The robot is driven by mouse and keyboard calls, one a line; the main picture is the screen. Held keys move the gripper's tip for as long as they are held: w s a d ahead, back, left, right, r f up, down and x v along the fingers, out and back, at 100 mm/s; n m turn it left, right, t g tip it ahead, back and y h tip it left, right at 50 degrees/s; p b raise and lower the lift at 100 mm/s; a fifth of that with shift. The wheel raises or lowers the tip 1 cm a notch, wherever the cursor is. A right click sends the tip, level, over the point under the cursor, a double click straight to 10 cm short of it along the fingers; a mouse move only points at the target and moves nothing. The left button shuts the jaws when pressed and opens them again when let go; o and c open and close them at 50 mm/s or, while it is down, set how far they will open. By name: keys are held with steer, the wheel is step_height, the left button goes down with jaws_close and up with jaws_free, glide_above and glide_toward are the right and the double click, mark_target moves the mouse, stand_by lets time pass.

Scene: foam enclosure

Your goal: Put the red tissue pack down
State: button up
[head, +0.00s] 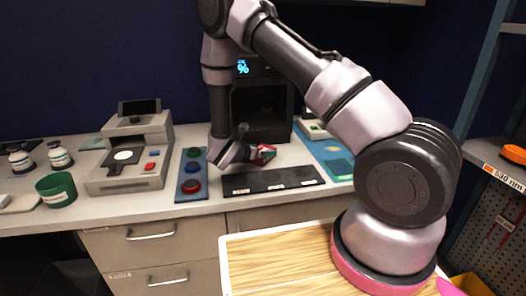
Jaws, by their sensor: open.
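A small red pack (265,153), which looks like the red tissue pack, shows at the tip of my gripper (255,150). My gripper is low over the counter, pointing right, just behind the black strip mat (272,179). Its jaws are open, with the pack at or between the fingertips. The fingers partly hide the pack, and I cannot tell whether it rests on the counter.
A panel with coloured round buttons (190,178) and a grey instrument (130,150) stand left of my gripper. A dark open-fronted box (262,105) stands behind it. A blue mat (335,158) lies to the right. A green cup (57,190) and bottles stand far left.

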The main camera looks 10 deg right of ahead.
steer(key=v, duration=1)
steer(key=shift+s+a+r, duration=0.1)
steer(key=shift+s+a, duration=0.15)
steer(key=shift+s, duration=0.05)
steer(key=s+d+r+m+g+y, duration=0.1)
steer(key=s+d+r+m+g, duration=0.3)
steer(key=d+r+m, duration=0.4)
steer(key=s+d+r+m+g+y, duration=0.1)
steer(key=s+d+r+m+g, duration=0.25)
steer(key=d+r+m, duration=0.45)
steer(key=s+a+r+m+t+y, duration=0.2)
steer(key=s+r+m+t+y, duration=0.3)
steer(key=s+r+m+y, duration=0.4)
steer(key=shift+s+r+m, duration=2.85)
steer(key=shift+r+m, duration=0.25)
steer(key=shift+r, duration=1.65)
